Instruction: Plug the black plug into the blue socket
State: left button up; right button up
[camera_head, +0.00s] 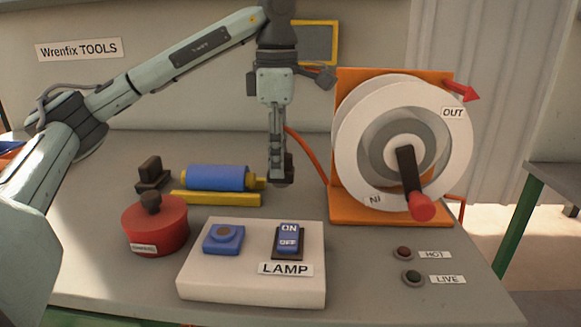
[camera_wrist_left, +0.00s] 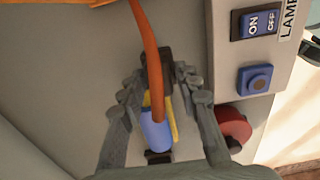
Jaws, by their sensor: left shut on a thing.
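The black plug (camera_head: 288,168) is between the fingers of my left gripper (camera_head: 280,174), which points down and is shut on it above the back middle of the bench. The plug also shows as a dark block in the left wrist view (camera_wrist_left: 157,65), with an orange cable running from it. The blue socket (camera_head: 222,238) is a square block with a round centre on the left of the pale lamp box (camera_head: 250,289). It shows right of the gripper in the wrist view (camera_wrist_left: 254,79). The plug is held apart from and behind the socket. My right gripper is not in view.
A white cable reel (camera_head: 346,120) on an orange stand is at the right. A blue ON/OFF switch (camera_head: 288,239) sits beside the socket. A red round container (camera_head: 155,228), a blue cylinder (camera_head: 216,177), a yellow bar (camera_head: 216,198) and a black block (camera_head: 152,177) are at the left.

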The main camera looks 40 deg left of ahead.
pick_arm(q)
jog(key=s+a+r+p, duration=0.1)
jog(key=s+a+r, duration=0.4)
jog(key=s+a, duration=0.1)
jog(key=shift+s+a+r, duration=0.3)
jog(key=shift+a, duration=0.25)
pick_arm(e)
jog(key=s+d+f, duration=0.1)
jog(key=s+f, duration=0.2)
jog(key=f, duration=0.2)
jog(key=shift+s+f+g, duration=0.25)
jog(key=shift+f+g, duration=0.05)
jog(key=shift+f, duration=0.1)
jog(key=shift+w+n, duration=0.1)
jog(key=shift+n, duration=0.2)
